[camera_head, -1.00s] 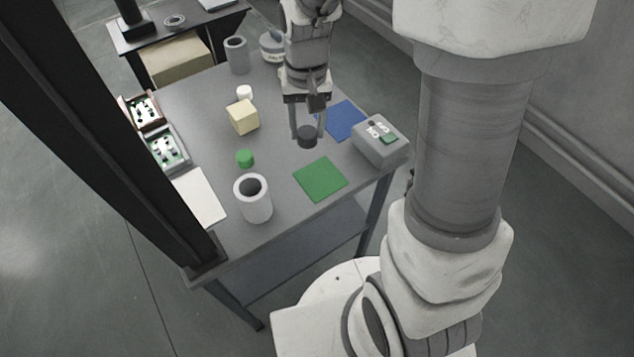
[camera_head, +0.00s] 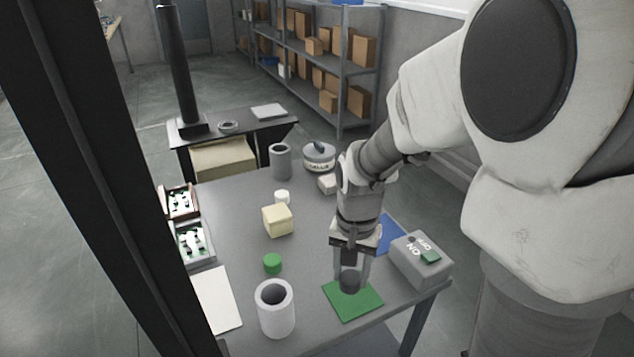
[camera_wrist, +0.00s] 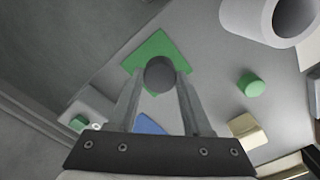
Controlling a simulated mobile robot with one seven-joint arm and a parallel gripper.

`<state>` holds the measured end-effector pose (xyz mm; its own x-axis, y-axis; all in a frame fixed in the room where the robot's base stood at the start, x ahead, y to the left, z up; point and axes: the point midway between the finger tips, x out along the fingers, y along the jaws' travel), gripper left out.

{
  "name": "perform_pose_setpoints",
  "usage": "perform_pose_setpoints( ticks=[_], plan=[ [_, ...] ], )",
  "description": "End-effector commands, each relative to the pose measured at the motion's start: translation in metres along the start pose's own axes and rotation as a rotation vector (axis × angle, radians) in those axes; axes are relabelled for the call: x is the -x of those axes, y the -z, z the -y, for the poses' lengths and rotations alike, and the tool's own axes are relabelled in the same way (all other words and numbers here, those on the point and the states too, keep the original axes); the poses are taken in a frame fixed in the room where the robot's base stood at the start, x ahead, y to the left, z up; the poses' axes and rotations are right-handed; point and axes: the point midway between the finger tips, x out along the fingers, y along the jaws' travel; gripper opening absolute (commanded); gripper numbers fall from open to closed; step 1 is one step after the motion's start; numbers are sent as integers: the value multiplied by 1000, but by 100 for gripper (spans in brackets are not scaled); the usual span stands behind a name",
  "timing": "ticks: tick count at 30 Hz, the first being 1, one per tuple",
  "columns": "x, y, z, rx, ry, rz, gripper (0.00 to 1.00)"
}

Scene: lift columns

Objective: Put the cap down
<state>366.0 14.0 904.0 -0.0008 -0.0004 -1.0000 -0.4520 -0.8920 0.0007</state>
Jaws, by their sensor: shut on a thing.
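My gripper (camera_head: 351,274) is shut on a dark grey round cap (camera_head: 350,281), held between its two fingertips. In the head view the cap overlaps the green square mat (camera_head: 367,304) near the table's front right. Whether it touches the mat cannot be told. In the wrist view the cap (camera_wrist: 160,73) sits between the fingertips, with the green mat (camera_wrist: 140,57) behind it.
A grey ON/OFF switch box (camera_head: 421,260) stands right of the mat, and a blue mat (camera_head: 391,233) lies behind. A white hollow cylinder (camera_head: 275,309), a green cap (camera_head: 272,264) and a cream block (camera_head: 278,220) stand to the left. A white sheet (camera_head: 217,301) lies at the left edge.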

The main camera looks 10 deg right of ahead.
Motion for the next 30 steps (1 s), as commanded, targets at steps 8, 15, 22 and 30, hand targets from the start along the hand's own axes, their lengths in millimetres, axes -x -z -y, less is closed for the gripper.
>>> perform_pose_setpoints(
  ticks=[8, 15, 22, 30],
  plan=[
    [-16, 23, -4, 0, 0, 0, 0],
    [-49, 23, -4, 0, -1, 2, 0],
    [-54, 23, -4, 0, 1, -1, 0],
    [-58, 23, -4, 1, 1, -1, 55]
  ],
)
